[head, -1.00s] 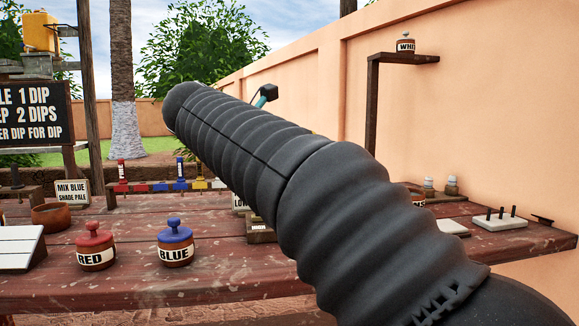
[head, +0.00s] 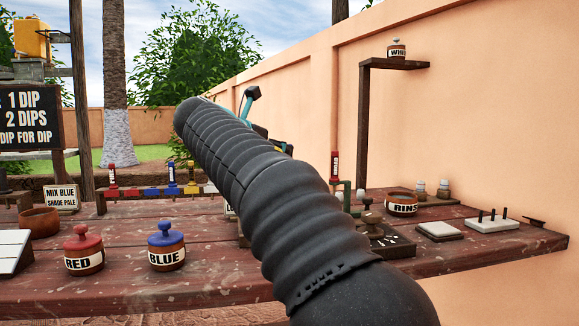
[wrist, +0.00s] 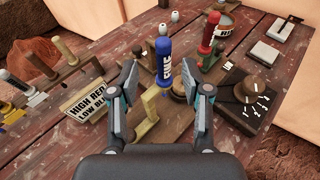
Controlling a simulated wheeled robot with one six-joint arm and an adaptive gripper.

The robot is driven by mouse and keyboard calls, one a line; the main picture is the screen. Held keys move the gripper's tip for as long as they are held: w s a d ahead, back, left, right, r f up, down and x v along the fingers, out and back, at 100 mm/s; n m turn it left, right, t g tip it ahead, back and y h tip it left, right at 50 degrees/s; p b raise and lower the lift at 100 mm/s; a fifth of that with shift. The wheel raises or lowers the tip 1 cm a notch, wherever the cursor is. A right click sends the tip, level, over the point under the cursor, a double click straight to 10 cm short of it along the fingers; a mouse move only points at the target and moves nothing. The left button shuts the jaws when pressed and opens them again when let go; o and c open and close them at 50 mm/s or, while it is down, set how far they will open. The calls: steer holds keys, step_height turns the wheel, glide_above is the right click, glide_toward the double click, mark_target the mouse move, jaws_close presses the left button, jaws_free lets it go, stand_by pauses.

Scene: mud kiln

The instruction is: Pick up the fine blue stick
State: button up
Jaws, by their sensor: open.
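The blue stick (wrist: 163,66), with pale lettering on its side, stands upright in the wrist view. Its foot is near a pale olive stand (wrist: 150,106); I cannot tell how it is held there. My gripper (wrist: 170,74) is open, with one finger to the left of the stick and one to the right. There is a gap on both sides, and nothing is gripped. I cannot tell how far the stick lies beyond the fingertips. In the head view my arm hides this stick and most of the gripper.
A red stick (wrist: 210,33) stands upright just right of the blue one, with a rinse bowl (head: 401,204) behind. A sign (wrist: 88,102) stands left. A dark board (wrist: 245,104) lies right. Another blue stick (head: 171,176) stands on the left rack. Red (head: 84,250) and blue (head: 166,247) pots stand in front.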

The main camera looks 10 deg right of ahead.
steer(key=x, duration=0.5)
steer(key=shift+d+r+b, duration=0.25)
steer(key=shift+b, duration=0.1)
jaws_close()
